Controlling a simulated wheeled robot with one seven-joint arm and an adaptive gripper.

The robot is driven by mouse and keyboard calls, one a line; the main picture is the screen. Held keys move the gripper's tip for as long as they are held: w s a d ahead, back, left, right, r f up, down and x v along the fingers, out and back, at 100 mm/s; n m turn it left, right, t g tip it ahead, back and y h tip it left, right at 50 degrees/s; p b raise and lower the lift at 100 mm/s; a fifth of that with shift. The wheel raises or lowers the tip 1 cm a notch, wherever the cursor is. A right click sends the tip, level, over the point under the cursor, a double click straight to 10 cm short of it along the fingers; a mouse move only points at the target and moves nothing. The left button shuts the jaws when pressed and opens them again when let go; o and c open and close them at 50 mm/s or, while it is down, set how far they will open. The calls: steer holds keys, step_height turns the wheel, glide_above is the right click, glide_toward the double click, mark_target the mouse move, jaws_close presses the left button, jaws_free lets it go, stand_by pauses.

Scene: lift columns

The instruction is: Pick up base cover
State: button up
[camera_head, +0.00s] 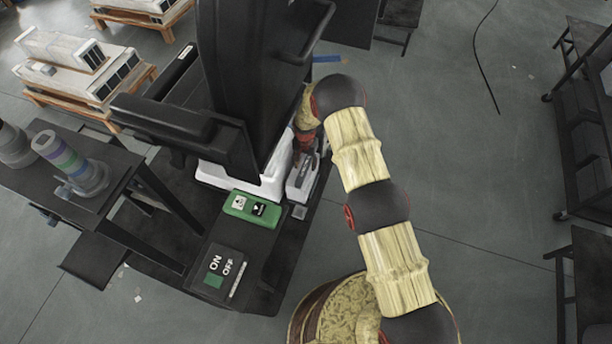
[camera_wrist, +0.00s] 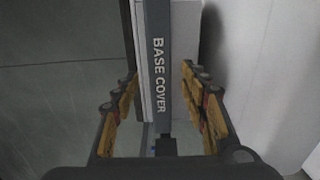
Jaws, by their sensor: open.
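The base cover (camera_wrist: 160,75) is a narrow grey bar with white "BASE COVER" lettering, running down the middle of the wrist view beside a white strip. My gripper (camera_wrist: 160,88) is open, with one yellow-and-black finger on each side of the bar. I see a gap on both sides and no clear contact. How deep the bar sits between the fingers is hard to tell. In the head view my gripper (camera_head: 307,142) points down beside the black column's white base, partly hidden by my wrist; the base cover is not clearly readable there.
The tall black lift column (camera_head: 240,80) and its white base (camera_head: 250,182) stand close left of my gripper. A green control box (camera_head: 250,208) and a black ON/OFF box (camera_head: 222,270) lie in front. A dark table (camera_head: 100,190) stands left. Open floor (camera_head: 470,170) lies right.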

steer(key=shift+w+f, duration=0.1)
steer(key=shift+f, duration=0.35)
steer(key=shift+c, duration=0.9)
jaws_close()
